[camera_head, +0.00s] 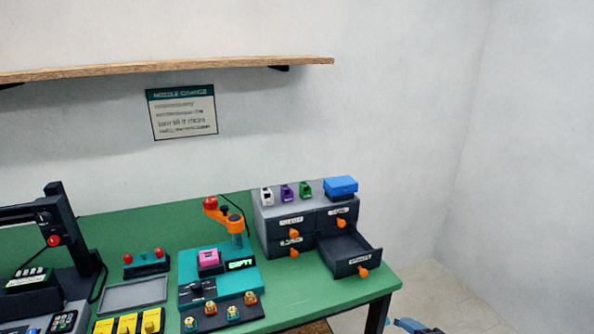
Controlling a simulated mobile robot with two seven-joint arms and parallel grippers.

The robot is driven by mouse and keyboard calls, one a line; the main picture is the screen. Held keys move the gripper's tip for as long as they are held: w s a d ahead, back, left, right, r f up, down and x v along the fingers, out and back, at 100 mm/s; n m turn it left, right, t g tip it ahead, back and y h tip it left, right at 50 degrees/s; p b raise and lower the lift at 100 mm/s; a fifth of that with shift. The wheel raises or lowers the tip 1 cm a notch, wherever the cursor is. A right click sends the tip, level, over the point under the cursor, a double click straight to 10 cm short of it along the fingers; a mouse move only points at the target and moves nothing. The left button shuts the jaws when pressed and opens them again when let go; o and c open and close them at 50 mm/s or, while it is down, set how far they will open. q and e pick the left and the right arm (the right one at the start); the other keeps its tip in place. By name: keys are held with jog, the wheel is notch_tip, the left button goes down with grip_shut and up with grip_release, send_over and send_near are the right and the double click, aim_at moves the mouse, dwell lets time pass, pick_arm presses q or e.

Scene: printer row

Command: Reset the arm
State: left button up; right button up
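Neither of my grippers shows clearly in the head view. A small blue and dark part (415,326) shows at the bottom edge, right of the table; I cannot tell what it is. An orange swing arm with a red knob (211,204) stands on the teal station (222,281), over a pink block (209,258). A black arm-like frame (62,225) with a red knob stands at the far left.
The green table (300,287) carries a grey drawer cabinet (268,217); its lower right drawer (352,255) is pulled open. A blue box (340,186) and small coloured blocks sit on top. A grey tray (133,294) lies left. A wooden shelf (170,67) hangs above.

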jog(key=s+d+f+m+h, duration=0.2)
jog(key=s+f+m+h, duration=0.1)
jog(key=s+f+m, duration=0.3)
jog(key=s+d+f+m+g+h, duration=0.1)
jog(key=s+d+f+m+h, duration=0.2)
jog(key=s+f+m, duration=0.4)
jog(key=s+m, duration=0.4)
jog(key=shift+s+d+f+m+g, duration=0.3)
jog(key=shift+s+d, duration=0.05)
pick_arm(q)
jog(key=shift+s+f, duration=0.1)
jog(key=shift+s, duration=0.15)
